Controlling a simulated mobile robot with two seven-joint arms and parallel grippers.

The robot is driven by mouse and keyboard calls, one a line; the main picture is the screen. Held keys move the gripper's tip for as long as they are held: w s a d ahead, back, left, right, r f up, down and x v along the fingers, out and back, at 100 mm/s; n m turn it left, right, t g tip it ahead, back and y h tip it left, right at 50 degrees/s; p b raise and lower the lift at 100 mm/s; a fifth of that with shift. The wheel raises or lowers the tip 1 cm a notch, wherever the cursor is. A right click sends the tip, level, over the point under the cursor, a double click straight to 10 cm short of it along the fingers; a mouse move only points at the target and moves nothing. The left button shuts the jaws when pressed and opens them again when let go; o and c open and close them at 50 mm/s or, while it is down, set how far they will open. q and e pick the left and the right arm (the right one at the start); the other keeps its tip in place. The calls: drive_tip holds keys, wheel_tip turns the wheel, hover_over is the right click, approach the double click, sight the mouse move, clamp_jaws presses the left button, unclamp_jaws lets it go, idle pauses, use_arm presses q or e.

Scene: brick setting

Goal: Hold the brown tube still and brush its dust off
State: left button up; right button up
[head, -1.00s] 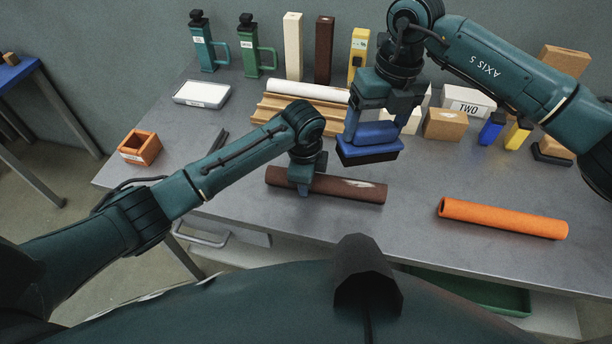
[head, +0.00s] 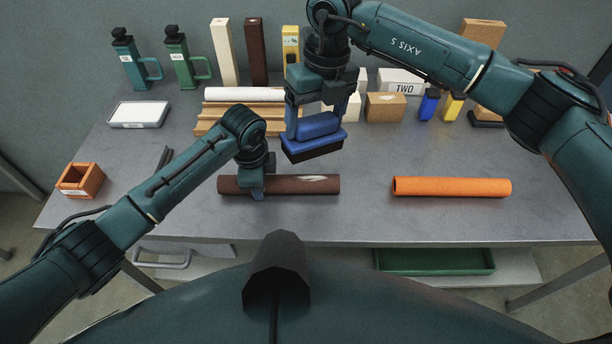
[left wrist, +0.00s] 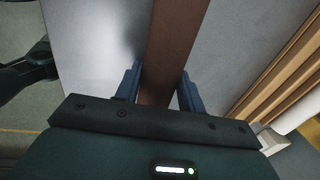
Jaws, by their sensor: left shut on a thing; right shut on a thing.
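The brown tube (head: 290,186) lies on the grey table near its front edge, with a pale dusty patch toward its right end. My left gripper (head: 252,190) is shut on the tube left of its middle. The left wrist view shows the tube (left wrist: 172,45) between the two fingers (left wrist: 158,88). My right gripper (head: 318,108) is shut on the handle of a blue brush (head: 316,138) with dark bristles. The brush is held above and behind the tube, apart from it.
An orange tube (head: 452,187) lies to the right on the table. A wooden rack (head: 238,120) holding a white tube (head: 245,94) stands behind. Boxes, posts and bottles line the back. An orange open box (head: 82,180) sits at the left. The table between the two tubes is clear.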

drive_tip(key=n, duration=0.1)
drive_tip(key=a+n, duration=0.1)
drive_tip(key=n, duration=0.2)
drive_tip(key=shift+a+r+n, duration=0.15)
drive_tip(key=shift+r+n, duration=0.15)
drive_tip(key=shift+r, duration=0.05)
drive_tip(key=n, duration=0.2)
drive_tip(key=a+n, duration=0.1)
drive_tip(key=n, duration=0.1)
drive_tip(key=shift+r, duration=0.3)
drive_tip(key=n, duration=0.3)
drive_tip(key=a+n, duration=0.1)
drive_tip(key=shift+s+r+n, duration=0.1)
drive_tip(key=shift+r+n, duration=0.15)
drive_tip(key=shift+n, duration=0.05)
drive_tip(key=n, duration=0.3)
drive_tip(key=a+n, duration=0.1)
drive_tip(key=shift+r+n+h, duration=0.25)
drive_tip(key=shift+n+h, duration=0.05)
drive_tip(key=shift+h, duration=0.1)
drive_tip(key=shift+s+f, duration=0.1)
drive_tip(key=shift+f, duration=2.4)
